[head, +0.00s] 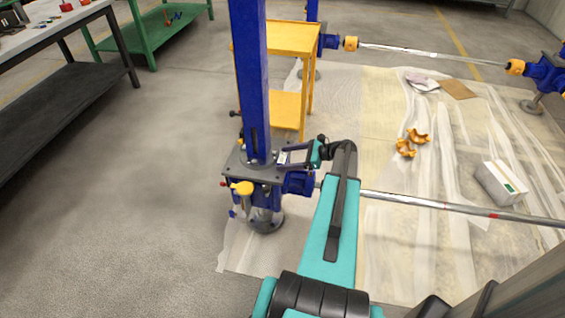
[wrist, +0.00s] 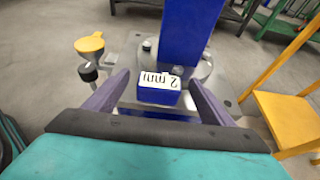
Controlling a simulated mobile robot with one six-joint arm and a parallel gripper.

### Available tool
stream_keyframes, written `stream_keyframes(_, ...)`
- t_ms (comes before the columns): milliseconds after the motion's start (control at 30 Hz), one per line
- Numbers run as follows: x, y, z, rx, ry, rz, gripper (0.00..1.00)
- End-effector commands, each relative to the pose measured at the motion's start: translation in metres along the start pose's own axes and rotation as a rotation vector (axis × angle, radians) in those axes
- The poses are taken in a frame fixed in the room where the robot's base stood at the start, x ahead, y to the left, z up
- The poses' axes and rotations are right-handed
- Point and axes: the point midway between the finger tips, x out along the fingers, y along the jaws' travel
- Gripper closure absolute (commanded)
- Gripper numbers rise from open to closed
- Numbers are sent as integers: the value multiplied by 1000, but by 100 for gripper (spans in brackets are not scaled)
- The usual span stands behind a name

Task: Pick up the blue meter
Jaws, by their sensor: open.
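The blue meter (wrist: 158,96), a small blue block with a white label reading "2 mm", sits on the grey plate (wrist: 190,72) of the screw jack, close in front of the blue column (wrist: 190,30). In the wrist view my gripper (wrist: 157,80) is open, with one purple finger on each side of the meter. Whether the fingers touch it I cannot tell. In the head view my gripper (head: 294,156) reaches the jack from the right, beside the column (head: 250,80). The meter's white label (head: 283,157) shows there, with its body mostly hidden.
A yellow-capped fitting (wrist: 90,44) stands left of the meter. A yellow table (head: 290,38) stands behind the jack. A steel shaft (head: 430,203) runs right from the jack. A white box (head: 500,183) and orange parts (head: 410,145) lie on plastic sheeting.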

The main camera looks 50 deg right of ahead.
Motion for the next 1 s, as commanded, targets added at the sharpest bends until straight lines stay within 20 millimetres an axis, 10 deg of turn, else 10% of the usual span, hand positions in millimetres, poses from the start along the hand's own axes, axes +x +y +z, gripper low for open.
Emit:
stream_keyframes(367, -1, 0, 0, 0, 0, 0, 23)
stream_keyframes(700, -1, 0, 0, 0, -1, -1, 76)
stream_keyframes(1000, -3, 0, 3, 0, -1, -1, 77)
